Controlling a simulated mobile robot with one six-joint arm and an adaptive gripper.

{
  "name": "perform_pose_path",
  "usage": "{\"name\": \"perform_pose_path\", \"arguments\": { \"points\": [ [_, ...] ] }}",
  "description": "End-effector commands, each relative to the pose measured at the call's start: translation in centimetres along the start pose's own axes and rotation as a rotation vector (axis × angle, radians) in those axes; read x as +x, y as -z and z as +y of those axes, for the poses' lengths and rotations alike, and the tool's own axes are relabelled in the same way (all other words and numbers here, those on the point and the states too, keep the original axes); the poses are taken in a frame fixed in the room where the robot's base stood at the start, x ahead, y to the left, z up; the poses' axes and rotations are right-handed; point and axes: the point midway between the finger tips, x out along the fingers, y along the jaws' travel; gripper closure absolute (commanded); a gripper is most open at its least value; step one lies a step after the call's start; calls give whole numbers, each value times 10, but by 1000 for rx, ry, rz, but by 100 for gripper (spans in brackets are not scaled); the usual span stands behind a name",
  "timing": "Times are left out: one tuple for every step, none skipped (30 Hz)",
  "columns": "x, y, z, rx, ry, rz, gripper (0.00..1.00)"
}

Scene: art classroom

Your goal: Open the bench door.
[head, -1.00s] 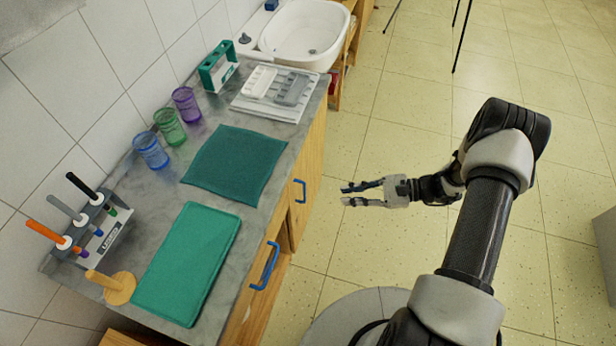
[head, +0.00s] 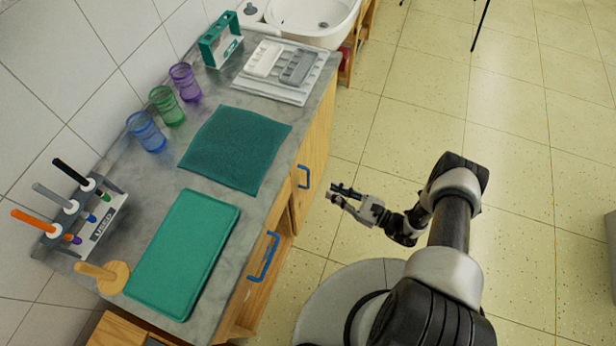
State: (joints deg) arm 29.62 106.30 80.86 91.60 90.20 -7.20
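The bench has a grey top (head: 152,212) and wooden fronts on its right side. A far wooden front (head: 319,132) bears a blue handle (head: 304,177) and looks closed. A nearer front bears a larger blue handle (head: 264,257), with a dark gap in the woodwork beside it; I cannot tell whether this front is a drawer or a door. My gripper (head: 332,195) is open and empty, in the head view just right of the far handle. It appears apart from the handle, with floor seen around it.
On the bench top lie a teal cloth (head: 236,150) and a green board (head: 184,255). A sink (head: 312,18) is behind.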

Motion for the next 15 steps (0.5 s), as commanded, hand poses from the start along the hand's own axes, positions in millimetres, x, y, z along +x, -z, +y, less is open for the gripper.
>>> {"name": "perform_pose_path", "arguments": {
  "points": [
    [13,1,1,-1,-7,-1,83],
    [20,1,1,-1,-7,-1,83],
    [29,1,2,-2,-8,-1,83],
    [35,1,1,-2,-7,0,83],
    [42,1,1,-2,-7,0,83],
    [50,1,1,-2,-7,0,83],
    [57,1,2,-2,-7,0,83],
    [63,1,1,-2,-6,0,83],
    [70,2,1,-2,-7,0,83],
    [76,1,1,-2,-6,1,83],
    [80,1,2,-2,-6,0,83],
    [86,1,1,-3,-5,0,83],
    [90,1,1,-2,-5,0,83],
    [94,1,0,-2,-4,0,83],
    [98,1,0,-2,-4,0,83]
  ]
}}
